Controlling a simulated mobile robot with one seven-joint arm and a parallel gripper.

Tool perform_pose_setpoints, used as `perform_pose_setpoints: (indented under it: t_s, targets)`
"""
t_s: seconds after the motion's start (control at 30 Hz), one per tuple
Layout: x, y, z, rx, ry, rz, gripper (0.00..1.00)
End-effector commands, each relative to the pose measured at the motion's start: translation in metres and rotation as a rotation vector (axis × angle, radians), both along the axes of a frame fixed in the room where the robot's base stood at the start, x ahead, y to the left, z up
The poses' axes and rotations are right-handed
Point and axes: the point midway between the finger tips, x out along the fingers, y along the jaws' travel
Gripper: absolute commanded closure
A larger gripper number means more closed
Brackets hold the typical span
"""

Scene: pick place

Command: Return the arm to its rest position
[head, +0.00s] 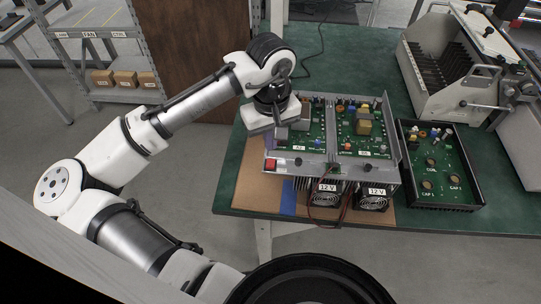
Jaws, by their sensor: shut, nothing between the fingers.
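My white and black arm reaches from the lower left up over the left part of the green table (228,190). My gripper (279,132) points down above the left side of a grey metal chassis with two green circuit boards (318,140). It is shut with nothing held. The fingertips are small here and lie close to the left board; I cannot tell whether they touch it. The wrist hides the board's upper left corner.
A black tray (468,196) labelled COIL and CAP stands right of the chassis. Two 12 V fans (372,202) face the front edge. A white rack machine (450,60) stands at the back right. A shelf with cardboard boxes (125,79) is at the upper left.

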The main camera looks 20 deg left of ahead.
Motion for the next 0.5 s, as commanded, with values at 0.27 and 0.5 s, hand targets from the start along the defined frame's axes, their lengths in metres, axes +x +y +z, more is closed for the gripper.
perform_pose_setpoints:
  t_s: [0.27,0.5]
  targets:
    - [0.000,0.000,0.020,0.000,0.000,0.000,1.00]
    - [0.000,0.000,0.019,0.000,0.000,0.000,1.00]
